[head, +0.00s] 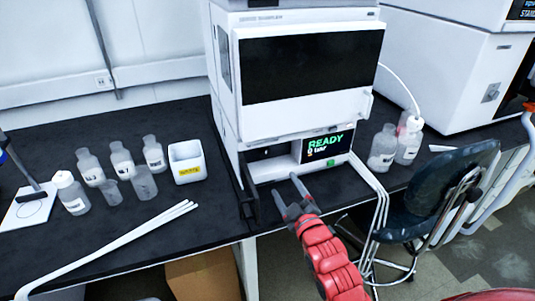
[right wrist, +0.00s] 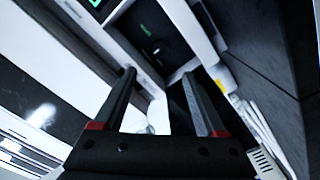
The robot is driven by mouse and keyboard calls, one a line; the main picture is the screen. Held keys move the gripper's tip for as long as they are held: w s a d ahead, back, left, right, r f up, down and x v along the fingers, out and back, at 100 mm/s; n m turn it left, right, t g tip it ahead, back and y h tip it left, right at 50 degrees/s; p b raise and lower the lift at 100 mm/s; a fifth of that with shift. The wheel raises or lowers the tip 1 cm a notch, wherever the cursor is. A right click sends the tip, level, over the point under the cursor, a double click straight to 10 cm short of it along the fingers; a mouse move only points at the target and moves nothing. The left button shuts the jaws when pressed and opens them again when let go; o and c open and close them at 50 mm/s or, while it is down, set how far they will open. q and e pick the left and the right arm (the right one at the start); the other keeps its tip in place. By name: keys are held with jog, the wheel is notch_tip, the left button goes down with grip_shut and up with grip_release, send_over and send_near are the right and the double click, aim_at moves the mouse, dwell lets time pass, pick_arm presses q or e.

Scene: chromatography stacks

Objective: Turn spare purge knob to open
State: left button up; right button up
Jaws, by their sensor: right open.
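The chromatography stack (head: 300,105) stands at the back middle, with a lit display reading READY (head: 325,144) low on its front. Left of the display is a dark recessed panel (head: 268,152), which also shows in the right wrist view (right wrist: 165,25). My left gripper is out of view.
Several bottles (head: 121,161) and a white box with a yellow label (head: 187,161) stand left of the stack. Two bottles (head: 383,148) stand to its right. White tubes (head: 110,250) lie along the bench's front left. A dark chair (head: 433,200) stands at the right front.

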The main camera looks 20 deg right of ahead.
aim_at(266, 154)
jog(key=w, duration=1.4)
jog(key=shift+w+a+r+p, duration=0.1)
jog(key=shift+w+a+p, duration=0.2)
jog(key=shift+a, duration=0.05)
jog(key=shift+w, duration=0.45)
grip_shut()
